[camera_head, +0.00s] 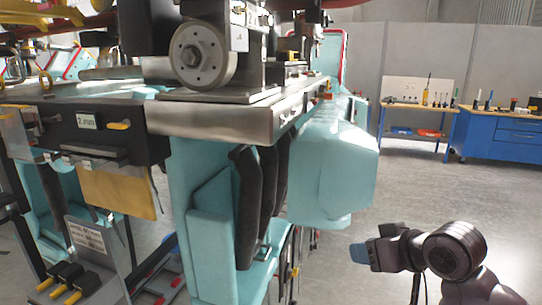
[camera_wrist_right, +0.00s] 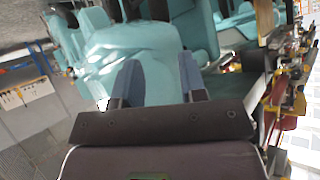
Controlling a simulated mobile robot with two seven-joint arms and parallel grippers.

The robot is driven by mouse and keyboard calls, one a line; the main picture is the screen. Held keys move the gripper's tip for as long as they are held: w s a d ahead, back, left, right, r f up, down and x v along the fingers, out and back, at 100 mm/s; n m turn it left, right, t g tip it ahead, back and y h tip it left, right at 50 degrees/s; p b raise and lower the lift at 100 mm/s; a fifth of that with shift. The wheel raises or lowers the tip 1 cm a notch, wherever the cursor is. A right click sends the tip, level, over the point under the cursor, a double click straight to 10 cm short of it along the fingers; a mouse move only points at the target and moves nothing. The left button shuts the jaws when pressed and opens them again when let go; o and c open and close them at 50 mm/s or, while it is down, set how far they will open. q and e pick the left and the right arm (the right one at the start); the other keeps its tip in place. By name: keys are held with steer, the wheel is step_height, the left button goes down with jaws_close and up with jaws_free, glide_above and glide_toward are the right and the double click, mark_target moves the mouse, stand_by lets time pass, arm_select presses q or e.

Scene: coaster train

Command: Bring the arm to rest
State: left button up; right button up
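My right arm comes in from the lower right of the head view. Its gripper (camera_head: 360,253) points left, apart from the teal coaster car (camera_head: 335,165). In the right wrist view, my right gripper (camera_wrist_right: 158,75) shows two blue-grey fingers spread apart with nothing between them. The teal car body (camera_wrist_right: 130,50) lies beyond the fingertips in that view. My left gripper does not show in either view.
The coaster train's metal frame (camera_head: 215,122) with a wheel (camera_head: 203,57) fills the left and middle. A wooden table (camera_head: 415,106) and a blue workbench (camera_head: 500,133) with tools stand at the back right. Grey floor (camera_head: 430,185) between them and my arm is clear.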

steer(key=s+d+f+m+g+h, duration=0.1)
steer(key=s+d+f+h, duration=0.1)
steer(key=s+f, duration=0.45)
steer(key=s+d+f+m+g+h, duration=0.1)
steer(key=s+d+f+h, duration=0.15)
steer(key=s+f, duration=0.4)
steer(key=s+d+f+m+g+h, duration=0.1)
steer(key=s+d+f+g, duration=0.1)
steer(key=s+f, duration=0.45)
steer(key=s+d+f+m+g+h, duration=0.1)
steer(key=s+d+f+g+h, duration=0.15)
steer(key=s, duration=0.65)
steer(key=w+f+t+y, duration=0.1)
steer(key=w+f+t, duration=0.6)
steer(key=f, duration=0.5)
steer(key=shift+w+t+y, duration=0.2)
steer(key=shift+t+y, duration=0.1)
steer(key=shift+t, duration=0.65)
